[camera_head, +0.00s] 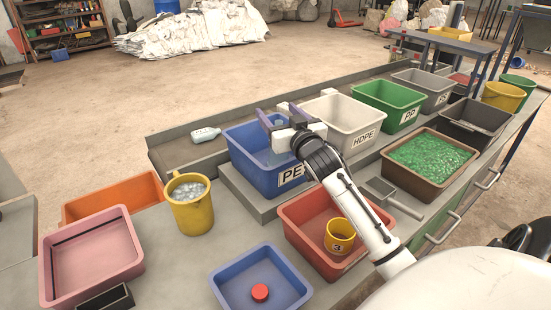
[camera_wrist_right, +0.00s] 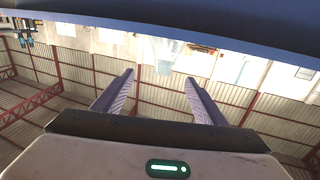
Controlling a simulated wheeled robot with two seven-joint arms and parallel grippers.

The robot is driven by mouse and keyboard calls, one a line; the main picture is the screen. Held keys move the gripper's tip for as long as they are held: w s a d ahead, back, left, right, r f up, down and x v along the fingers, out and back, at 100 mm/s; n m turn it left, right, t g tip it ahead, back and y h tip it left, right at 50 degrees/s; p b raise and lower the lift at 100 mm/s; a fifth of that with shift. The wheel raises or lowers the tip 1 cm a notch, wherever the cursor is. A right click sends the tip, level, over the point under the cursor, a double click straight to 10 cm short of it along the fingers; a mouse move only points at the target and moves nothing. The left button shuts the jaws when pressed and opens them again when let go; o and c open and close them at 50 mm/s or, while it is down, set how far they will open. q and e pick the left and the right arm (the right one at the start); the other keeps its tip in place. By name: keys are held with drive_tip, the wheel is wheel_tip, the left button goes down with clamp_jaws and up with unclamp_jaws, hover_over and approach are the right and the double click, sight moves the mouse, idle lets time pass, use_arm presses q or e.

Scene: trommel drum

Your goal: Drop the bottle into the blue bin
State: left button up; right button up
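The blue bin (camera_head: 243,163), labelled PE with the rest of the label covered, stands on the bench in the middle. My right gripper (camera_head: 280,117) is over it, with its two fingers spread apart. In the right wrist view the bottle (camera_wrist_right: 165,54) appears just beyond the open fingertips (camera_wrist_right: 160,76), with gaps on both sides. A second pale bottle (camera_head: 205,135) lies on the grey surface left of the bin. My left gripper is not in view.
A white HDPE bin (camera_head: 352,139) and a green PP bin (camera_head: 390,100) stand right of the blue bin. A red tray (camera_head: 300,212) with a yellow cup (camera_head: 340,236) is in front. A yellow bucket (camera_head: 190,208) stands at the left.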

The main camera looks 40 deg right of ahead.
drive_tip(key=b+v, duration=0.1)
drive_tip(key=v, duration=0.9)
drive_tip(key=shift+s+a, duration=0.1)
drive_tip(key=shift+s, duration=0.05)
idle(0.4)
